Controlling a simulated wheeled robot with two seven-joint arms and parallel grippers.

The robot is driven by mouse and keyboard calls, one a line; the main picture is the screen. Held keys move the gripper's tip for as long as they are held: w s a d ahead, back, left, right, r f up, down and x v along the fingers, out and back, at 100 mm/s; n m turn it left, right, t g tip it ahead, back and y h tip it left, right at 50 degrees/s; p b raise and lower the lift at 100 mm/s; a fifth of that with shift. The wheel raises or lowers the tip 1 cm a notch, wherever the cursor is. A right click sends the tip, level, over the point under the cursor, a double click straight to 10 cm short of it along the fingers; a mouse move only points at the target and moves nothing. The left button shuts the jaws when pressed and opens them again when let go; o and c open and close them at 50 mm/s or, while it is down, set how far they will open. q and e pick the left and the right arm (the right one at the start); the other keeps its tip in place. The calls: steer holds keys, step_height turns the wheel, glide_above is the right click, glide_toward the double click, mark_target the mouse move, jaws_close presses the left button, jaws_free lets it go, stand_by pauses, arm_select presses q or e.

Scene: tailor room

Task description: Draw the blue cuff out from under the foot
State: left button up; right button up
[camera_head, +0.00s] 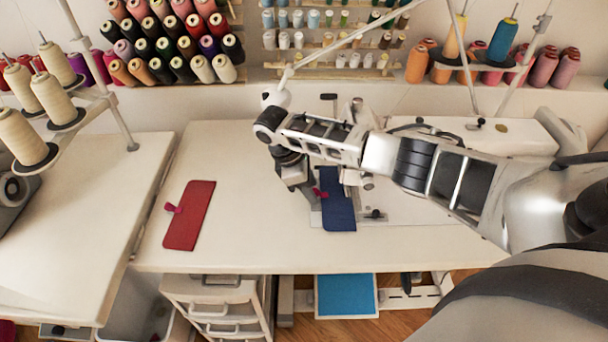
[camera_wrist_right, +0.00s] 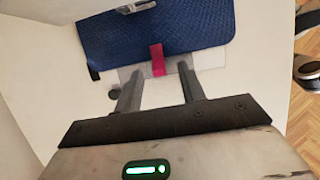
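The blue cuff (camera_head: 338,212) lies on the white table at the sewing machine, its upper end beneath the machine's needle area, where my right arm hides part of it. In the right wrist view the cuff (camera_wrist_right: 150,30) spans the top, with a pink tab (camera_wrist_right: 157,62) sticking out from its near edge. My right gripper (camera_wrist_right: 158,88) is open, its two fingers apart on either side of the tab's line and slightly short of it. In the head view this gripper (camera_head: 312,193) is just left of the cuff. My left gripper is not in view.
A red cuff (camera_head: 189,217) with a pink tab lies flat on the table (camera_head: 235,160) to the left, with clear tabletop between it and the blue cuff. Thread cones (camera_head: 28,138) stand on a rack at left. Spools fill the back wall.

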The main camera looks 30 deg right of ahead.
steer(key=shift+d+f, duration=0.1)
steer(key=shift+f, duration=0.15)
jaws_close()
steer(key=shift+w+a+b, duration=0.35)
steer(key=shift+w+a, duration=0.15)
steer(key=shift+a, duration=0.4)
steer(key=shift+w+a+r, duration=0.1)
